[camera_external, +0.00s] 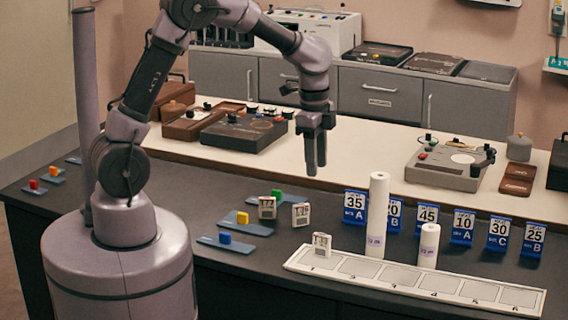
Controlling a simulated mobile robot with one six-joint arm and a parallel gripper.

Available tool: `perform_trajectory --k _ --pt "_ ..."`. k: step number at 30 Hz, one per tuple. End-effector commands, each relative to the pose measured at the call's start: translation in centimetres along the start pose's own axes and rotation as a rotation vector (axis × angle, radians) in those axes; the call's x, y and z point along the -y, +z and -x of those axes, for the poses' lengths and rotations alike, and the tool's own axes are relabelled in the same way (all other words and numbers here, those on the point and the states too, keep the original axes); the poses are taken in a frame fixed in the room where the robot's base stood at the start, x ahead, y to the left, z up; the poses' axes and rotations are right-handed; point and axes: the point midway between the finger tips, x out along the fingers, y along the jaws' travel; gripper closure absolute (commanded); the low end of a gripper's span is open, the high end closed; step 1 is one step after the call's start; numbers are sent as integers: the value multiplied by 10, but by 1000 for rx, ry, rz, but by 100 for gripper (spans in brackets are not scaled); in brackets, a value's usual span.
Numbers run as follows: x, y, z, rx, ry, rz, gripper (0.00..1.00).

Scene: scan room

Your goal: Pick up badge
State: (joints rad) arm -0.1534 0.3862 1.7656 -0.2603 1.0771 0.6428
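Several small upright white-and-dark tags look like the badges, though I cannot tell which one is meant. One badge (267,208) stands left on the dark counter, beside a green block. A second badge (301,215) stands just right of it. A third badge (321,245) stands on the left end of a white numbered strip (411,282). My gripper (315,168) points down in the air above and behind the badges. Its two fingers are apart with nothing between them, and it touches nothing.
A tall white cylinder (376,215) and a shorter one (429,246) stand by the strip. Blue number signs (462,226) line the back right. Blue plates with coloured blocks (225,239) lie left. Boxy instruments (446,166) sit on the pale bench behind.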

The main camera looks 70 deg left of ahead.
Motion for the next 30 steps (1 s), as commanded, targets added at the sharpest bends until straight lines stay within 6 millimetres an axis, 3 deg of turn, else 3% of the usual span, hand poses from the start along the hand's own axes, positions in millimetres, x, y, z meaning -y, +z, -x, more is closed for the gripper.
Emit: perform_trajectory --k 2,5,15,25,30 --pt "14 -6 -27 14 44 -34 62" --pt "21 -9 -47 18 69 -60 62" --pt "15 -7 -144 20 75 -64 62" --pt "13 -6 -185 19 72 -63 62" --pt "13 -4 -220 19 72 -63 62"
